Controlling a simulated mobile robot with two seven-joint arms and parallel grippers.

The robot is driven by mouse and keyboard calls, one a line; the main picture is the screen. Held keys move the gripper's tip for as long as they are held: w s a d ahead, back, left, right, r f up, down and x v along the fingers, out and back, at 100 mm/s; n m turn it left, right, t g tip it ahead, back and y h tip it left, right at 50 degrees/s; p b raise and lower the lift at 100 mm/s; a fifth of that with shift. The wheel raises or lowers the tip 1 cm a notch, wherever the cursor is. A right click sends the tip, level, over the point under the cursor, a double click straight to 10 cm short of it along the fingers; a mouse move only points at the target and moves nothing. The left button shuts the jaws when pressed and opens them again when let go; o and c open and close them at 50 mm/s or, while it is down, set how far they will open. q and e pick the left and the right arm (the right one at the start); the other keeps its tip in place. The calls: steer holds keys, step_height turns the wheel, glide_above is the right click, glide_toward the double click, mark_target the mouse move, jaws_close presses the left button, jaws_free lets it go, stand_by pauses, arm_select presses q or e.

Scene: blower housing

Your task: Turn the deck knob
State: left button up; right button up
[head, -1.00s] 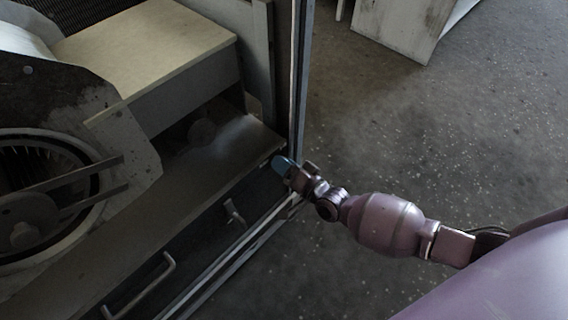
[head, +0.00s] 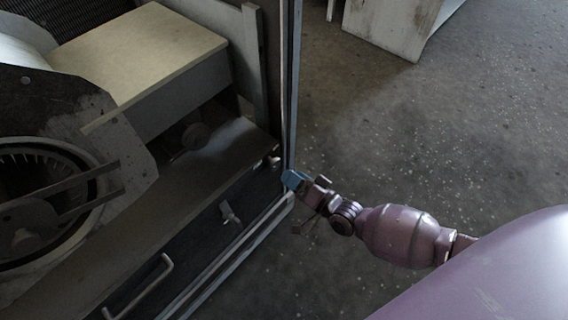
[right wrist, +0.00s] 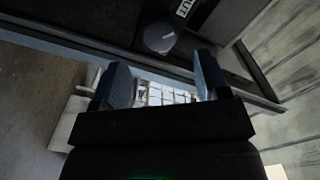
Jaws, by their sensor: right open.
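A round dark knob (head: 195,135) sits in shadow on the deck (head: 205,160), in the recess below the beige-topped box. A smaller knob-like fitting (head: 273,160) shows at the deck's right front corner. My right gripper (head: 294,180), with blue fingertips, is just right of and below that fitting, by the metal frame post. In the right wrist view my open, empty right gripper (right wrist: 163,78) has a round grey knob (right wrist: 160,37) beyond its fingertips, apart from them. I cannot tell which head-view knob this is. My left gripper is not in view.
The upright frame post (head: 291,90) stands close to my right gripper. A T-shaped latch (head: 229,213) and a bar handle (head: 140,288) are on the dark front panel. The round blower housing (head: 40,205) is at left.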

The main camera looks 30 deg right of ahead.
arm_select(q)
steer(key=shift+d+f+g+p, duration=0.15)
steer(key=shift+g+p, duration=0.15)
arm_select(e)
steer(key=shift+v, duration=2.35)
